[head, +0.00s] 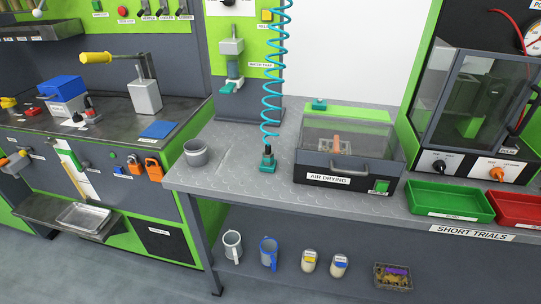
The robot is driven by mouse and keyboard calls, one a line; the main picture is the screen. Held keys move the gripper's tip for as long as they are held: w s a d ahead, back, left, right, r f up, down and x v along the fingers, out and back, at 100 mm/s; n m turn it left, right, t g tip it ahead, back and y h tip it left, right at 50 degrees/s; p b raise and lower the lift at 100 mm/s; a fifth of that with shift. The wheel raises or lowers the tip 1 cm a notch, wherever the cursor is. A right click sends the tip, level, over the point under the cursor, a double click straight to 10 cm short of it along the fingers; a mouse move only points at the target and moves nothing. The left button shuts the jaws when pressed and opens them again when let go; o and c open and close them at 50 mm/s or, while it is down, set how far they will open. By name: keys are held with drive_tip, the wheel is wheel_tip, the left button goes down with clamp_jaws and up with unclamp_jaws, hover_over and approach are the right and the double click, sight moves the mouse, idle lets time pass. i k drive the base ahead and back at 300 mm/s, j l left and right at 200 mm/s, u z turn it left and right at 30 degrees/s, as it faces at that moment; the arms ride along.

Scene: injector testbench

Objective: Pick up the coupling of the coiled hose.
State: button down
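The coiled hose (269,75) is teal and hangs from above at the top centre of the head view, in front of the green and grey panel. Its coupling (267,160) is a small teal piece with a darker upper part at the hose's lower end. The coupling appears upright, at or just above the grey table top; I cannot tell whether it touches. It is left of the air drying box and right of a grey cup. My gripper is not in view.
The air drying box (349,150) stands close right of the coupling. A grey cup (195,153) stands to its left. Green (449,201) and red (517,208) trays sit on the right. The table (235,177) is bare in front of the coupling. Mugs and jars stand on the lower shelf.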

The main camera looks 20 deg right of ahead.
sight(268, 154)
drive_tip(key=i+j, duration=0.2)
drive_tip(key=j, duration=0.2)
drive_tip(key=i+j+z, duration=0.15)
drive_tip(key=i+j, duration=0.3)
drive_tip(key=j, duration=0.3)
drive_tip(key=i+j+z, duration=0.1)
drive_tip(key=j, duration=0.3)
drive_tip(key=i+j+z, duration=0.1)
drive_tip(key=i+j, duration=0.15)
drive_tip(key=j, duration=0.2)
drive_tip(key=i+j, duration=0.2)
drive_tip(key=j, duration=0.25)
drive_tip(key=i+j+z, duration=0.1)
drive_tip(key=j, duration=0.3)
drive_tip(key=i+j+z, duration=0.1)
drive_tip(key=j, duration=0.35)
drive_tip(key=i, duration=0.1)
